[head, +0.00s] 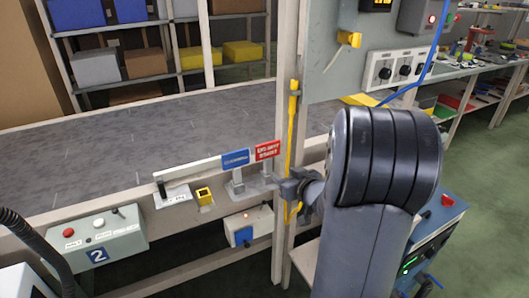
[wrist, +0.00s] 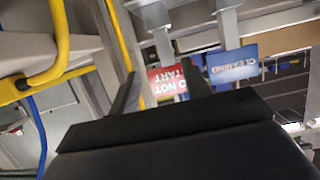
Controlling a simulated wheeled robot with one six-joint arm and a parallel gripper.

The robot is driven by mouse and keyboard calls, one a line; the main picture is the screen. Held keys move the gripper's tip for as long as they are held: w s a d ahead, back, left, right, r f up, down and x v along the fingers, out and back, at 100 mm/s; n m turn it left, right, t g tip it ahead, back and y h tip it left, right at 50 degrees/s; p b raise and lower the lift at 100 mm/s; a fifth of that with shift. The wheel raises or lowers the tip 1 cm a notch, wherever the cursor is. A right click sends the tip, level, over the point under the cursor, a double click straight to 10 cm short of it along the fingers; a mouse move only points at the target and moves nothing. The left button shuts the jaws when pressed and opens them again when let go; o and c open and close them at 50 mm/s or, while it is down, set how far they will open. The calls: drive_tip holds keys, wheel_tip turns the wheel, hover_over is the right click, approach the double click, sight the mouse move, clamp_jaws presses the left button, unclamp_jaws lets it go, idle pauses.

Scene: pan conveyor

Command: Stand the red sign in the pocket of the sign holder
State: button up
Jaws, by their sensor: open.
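The red sign (head: 268,150), with white lettering, stands upright on a grey post to the right of the blue sign. It also shows upside down in the wrist view (wrist: 167,79), beyond and partly between my fingers. My gripper (head: 292,188) is open and empty, to the right of and below the red sign in the head view. In the wrist view its two dark fingers (wrist: 162,90) are apart, and I cannot see contact with the sign. A small yellow block with a dark square opening (head: 204,197) sits on the front ledge; I cannot tell if this is the sign holder's pocket.
A blue sign (head: 236,160) stands close to the left of the red one. A white lever bar (head: 190,169) lies left of it. A yellow upright bar (head: 293,135) and a pale post are beside my gripper. The grey conveyor belt (head: 120,135) behind is clear.

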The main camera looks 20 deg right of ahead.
sight(269, 167)
drive_tip(key=b+x, duration=0.1)
drive_tip(key=x, duration=0.4)
drive_tip(key=shift+w, duration=0.25)
drive_tip(key=shift+a+b+x, duration=0.2)
drive_tip(key=shift+b+x, duration=0.05)
drive_tip(key=shift+x, duration=1.15)
drive_tip(key=shift+a+b+x, duration=0.2)
drive_tip(key=shift+b+x, duration=0.05)
drive_tip(key=shift+x, duration=1.1)
drive_tip(key=shift+s+f, duration=0.1)
drive_tip(key=shift+f, duration=0.05)
drive_tip(key=shift+c, duration=0.2)
clamp_jaws()
